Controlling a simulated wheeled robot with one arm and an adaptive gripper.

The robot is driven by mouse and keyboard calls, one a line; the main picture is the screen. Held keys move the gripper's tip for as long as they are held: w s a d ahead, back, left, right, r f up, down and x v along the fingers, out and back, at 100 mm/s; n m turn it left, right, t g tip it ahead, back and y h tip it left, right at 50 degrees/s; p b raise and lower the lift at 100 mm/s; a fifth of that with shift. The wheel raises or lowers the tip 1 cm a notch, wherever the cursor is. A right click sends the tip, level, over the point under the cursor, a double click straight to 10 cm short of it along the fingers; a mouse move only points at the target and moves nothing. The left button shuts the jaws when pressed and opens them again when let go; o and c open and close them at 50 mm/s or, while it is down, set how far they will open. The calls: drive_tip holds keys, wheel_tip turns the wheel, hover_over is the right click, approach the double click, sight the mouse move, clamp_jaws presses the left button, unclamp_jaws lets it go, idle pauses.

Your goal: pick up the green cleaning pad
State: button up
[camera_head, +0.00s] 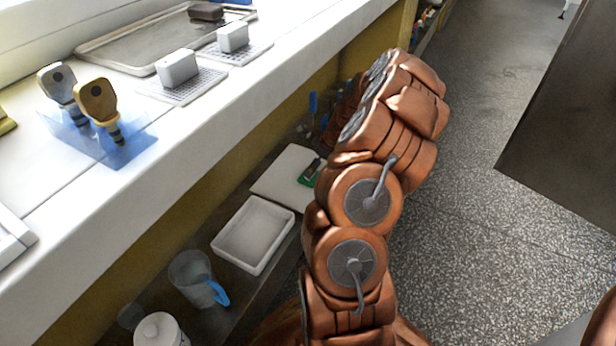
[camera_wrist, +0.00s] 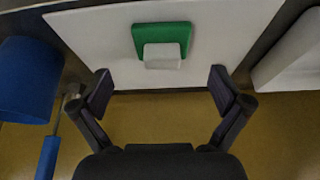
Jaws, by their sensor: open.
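The green cleaning pad (camera_wrist: 162,33) lies on a white board (camera_wrist: 95,45) in the wrist view, with a pale grey block (camera_wrist: 162,57) on its near part. I cannot tell whether the block is joined to the pad. In the head view a green edge of the pad (camera_head: 307,179) shows on the white board (camera_head: 279,181) on the lower shelf, partly behind my arm. My gripper (camera_wrist: 161,88) is open and empty. In the wrist picture its fingertips stand apart, below the pad and to either side of it. My gripper is hidden in the head view.
On the lower shelf are a white tray (camera_head: 253,234), a clear jug with a blue handle (camera_head: 192,277) and a white lidded tub (camera_head: 160,330). A blue object (camera_wrist: 28,80) is left of my gripper; a white edge (camera_wrist: 290,55) is right. The counter (camera_head: 200,125) overhangs the shelf.

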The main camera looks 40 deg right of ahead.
drive_tip(key=b+x, duration=0.2)
drive_tip(key=x, duration=0.3)
drive_tip(key=shift+w+a+b, duration=0.15)
drive_tip(key=shift+a+b, duration=0.05)
drive_tip(key=shift+b, duration=0.2)
drive_tip(key=shift+c, duration=0.3)
drive_tip(key=c, duration=1.1)
drive_tip(key=shift+c, duration=0.2)
drive_tip(key=shift+r, duration=0.1)
wheel_tip(320, 180, up, 10)
drive_tip(key=p, duration=0.4)
drive_tip(key=shift+d, duration=0.1)
